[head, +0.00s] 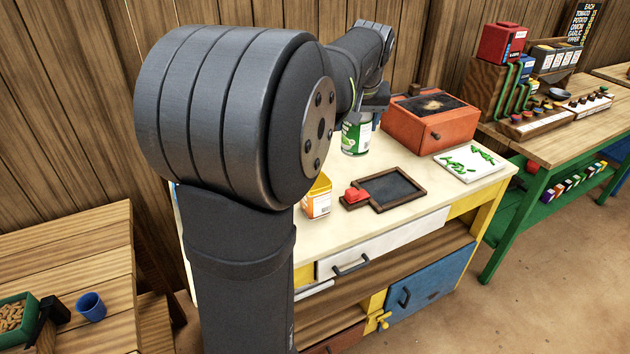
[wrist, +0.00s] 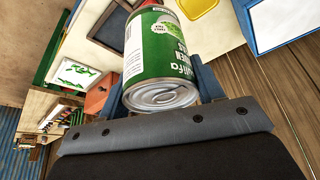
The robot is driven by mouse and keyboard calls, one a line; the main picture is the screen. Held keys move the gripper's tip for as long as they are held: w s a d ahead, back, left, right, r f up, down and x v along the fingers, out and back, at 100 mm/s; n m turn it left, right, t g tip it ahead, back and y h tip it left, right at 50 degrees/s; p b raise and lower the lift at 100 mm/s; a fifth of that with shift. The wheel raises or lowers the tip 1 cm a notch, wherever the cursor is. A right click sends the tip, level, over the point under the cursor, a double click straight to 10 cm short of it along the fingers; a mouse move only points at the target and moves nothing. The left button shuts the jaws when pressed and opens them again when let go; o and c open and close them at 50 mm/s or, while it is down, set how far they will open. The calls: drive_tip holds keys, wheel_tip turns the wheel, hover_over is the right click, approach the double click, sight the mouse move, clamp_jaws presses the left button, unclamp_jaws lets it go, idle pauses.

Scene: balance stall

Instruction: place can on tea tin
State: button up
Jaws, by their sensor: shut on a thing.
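A green and white can (head: 356,138) is held by my gripper (head: 372,108) over the back part of the cream counter, partly behind my arm. In the wrist view the can (wrist: 160,58) lies between the two blue-grey fingers (wrist: 162,88), its metal end facing the camera. The gripper is shut on it. Whether the can touches the counter is unclear. An orange and yellow tin with a white label (head: 317,201) stands nearer the front, partly hidden by my arm; its label is too small to read, so I cannot confirm it is the tea tin.
A dark framed board with a red piece (head: 390,190) lies right of the orange tin. A red-orange box (head: 430,122) and a white board with green shapes (head: 470,163) are farther right. Bare counter (head: 415,219) shows along the front edge.

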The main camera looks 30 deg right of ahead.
sight(354, 134)
drive_tip(key=f, duration=0.3)
drive_tip(key=shift+w+a+f, duration=0.1)
drive_tip(key=shift+w+f, duration=0.1)
drive_tip(key=shift+f, duration=0.1)
drive_tip(key=shift+w+a+f, duration=0.85)
drive_tip(key=shift+w+f, duration=0.85)
drive_tip(key=shift+f, duration=0.15)
drive_tip(key=shift+w+a+f, duration=0.8)
drive_tip(key=shift+w+f, duration=0.95)
drive_tip(key=shift+f, duration=0.05)
drive_tip(key=shift+w+a+f, duration=0.85)
drive_tip(key=shift+w+f, duration=0.85)
drive_tip(key=shift+f, duration=0.15)
drive_tip(key=shift+f, duration=0.15)
drive_tip(key=o, duration=1.2)
drive_tip(key=shift+o, duration=0.2)
drive_tip(key=v, duration=1.2)
